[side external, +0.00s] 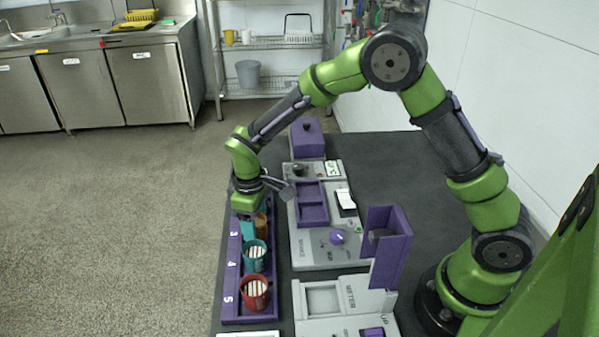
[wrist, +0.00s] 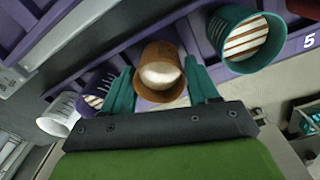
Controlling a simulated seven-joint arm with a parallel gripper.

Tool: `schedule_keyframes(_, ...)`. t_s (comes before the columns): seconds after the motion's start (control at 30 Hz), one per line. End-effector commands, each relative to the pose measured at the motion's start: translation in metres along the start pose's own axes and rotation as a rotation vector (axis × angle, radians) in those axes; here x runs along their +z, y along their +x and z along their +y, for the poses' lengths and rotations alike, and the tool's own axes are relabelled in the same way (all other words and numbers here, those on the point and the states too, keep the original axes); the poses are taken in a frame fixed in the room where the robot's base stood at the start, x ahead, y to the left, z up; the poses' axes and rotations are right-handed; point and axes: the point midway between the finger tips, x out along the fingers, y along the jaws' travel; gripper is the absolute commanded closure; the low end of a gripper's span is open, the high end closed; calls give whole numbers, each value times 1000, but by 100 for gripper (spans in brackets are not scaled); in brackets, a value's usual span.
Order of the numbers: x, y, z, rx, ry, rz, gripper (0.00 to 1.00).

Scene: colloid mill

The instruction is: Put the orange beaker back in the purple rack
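The orange beaker (wrist: 160,70), with pale contents, sits between the two teal fingers of my gripper (wrist: 162,82) in the wrist view. Both fingers lie close against its sides, so my gripper looks shut on it. In the side view my gripper (side external: 247,222) points down over the purple rack (side external: 231,275) near the number 3, with the orange beaker (side external: 261,226) partly hidden behind a finger. It is in line with the other beakers, at or just above its place. I cannot tell whether its base touches the rack.
A teal beaker (side external: 255,256) and a red beaker (side external: 254,293) stand in the rack nearer the camera. A purple beaker (wrist: 95,92) and a white beaker (wrist: 58,115) stand on the other side. Grey machine panels (side external: 319,247) and an upright purple piece (side external: 391,247) lie right of the rack.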

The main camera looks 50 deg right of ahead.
Motion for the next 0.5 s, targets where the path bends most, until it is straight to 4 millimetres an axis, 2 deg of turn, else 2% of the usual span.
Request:
schedule_keyframes(0.03, 0, 0, 0, 0, 0, -1, 32)
schedule_keyframes(0.1, 0, 0, 0, 0, 0, -1, 21)
schedule_keyframes(0.13, 0, 0, 0, 0, 0, -1, 20)
schedule_keyframes(0.37, 0, 0, 0, 0, 0, -1, 20)
schedule_keyframes(0.5, 0, -9, 0, 0, 1, 2, 20)
